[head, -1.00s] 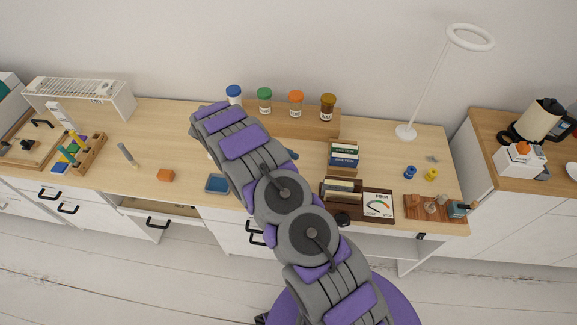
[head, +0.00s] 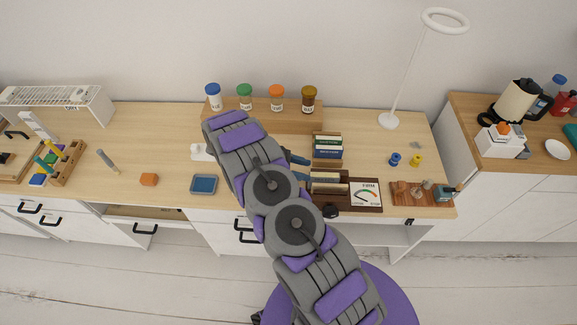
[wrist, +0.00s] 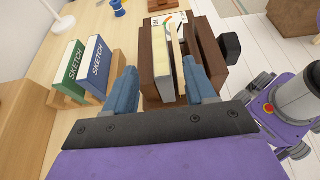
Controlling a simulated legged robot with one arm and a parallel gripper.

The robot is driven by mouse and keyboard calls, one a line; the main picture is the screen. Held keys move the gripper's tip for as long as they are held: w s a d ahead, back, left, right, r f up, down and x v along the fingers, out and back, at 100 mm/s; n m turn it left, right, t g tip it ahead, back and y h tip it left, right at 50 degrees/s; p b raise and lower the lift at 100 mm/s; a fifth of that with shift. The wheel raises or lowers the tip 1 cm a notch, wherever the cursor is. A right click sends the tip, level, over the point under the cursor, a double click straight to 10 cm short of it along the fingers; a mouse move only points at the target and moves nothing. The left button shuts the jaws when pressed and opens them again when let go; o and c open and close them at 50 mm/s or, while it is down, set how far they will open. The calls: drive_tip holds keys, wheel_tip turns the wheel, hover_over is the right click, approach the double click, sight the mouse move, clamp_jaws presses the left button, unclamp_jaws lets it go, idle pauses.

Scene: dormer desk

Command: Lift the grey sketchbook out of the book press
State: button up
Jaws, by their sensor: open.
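The dark brown book press (head: 318,201) stands near the front edge of the desk, with a dial panel (head: 366,194) on its right. My gripper (wrist: 160,66) is open and empty. Its blue fingers appear on either side of the sketchbook; whether they touch it I cannot tell. In the head view, my gripper (head: 303,168) is at the left end of the press, partly hidden by my arm.
A rack holds a green sketchbook (wrist: 66,66) and a blue sketchbook (wrist: 97,62), close to the left finger. A black knob (wrist: 231,46) sticks out of the press. Several jars (head: 277,96) stand on a shelf behind. A blue tray (head: 204,185) lies left of my arm.

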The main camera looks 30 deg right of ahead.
sight(322, 175)
drive_tip(key=x, duration=0.7)
drive_tip(key=shift+b, duration=0.35)
drive_tip(key=c, duration=1)
drive_tip(key=o, duration=0.5)
drive_tip(key=c, duration=0.5)
drive_tip(key=shift+s+a, duration=0.1)
drive_tip(key=shift+s, duration=0.1)
drive_tip(key=shift+r+p, duration=2.15)
drive_tip(key=shift+r, duration=2.6)
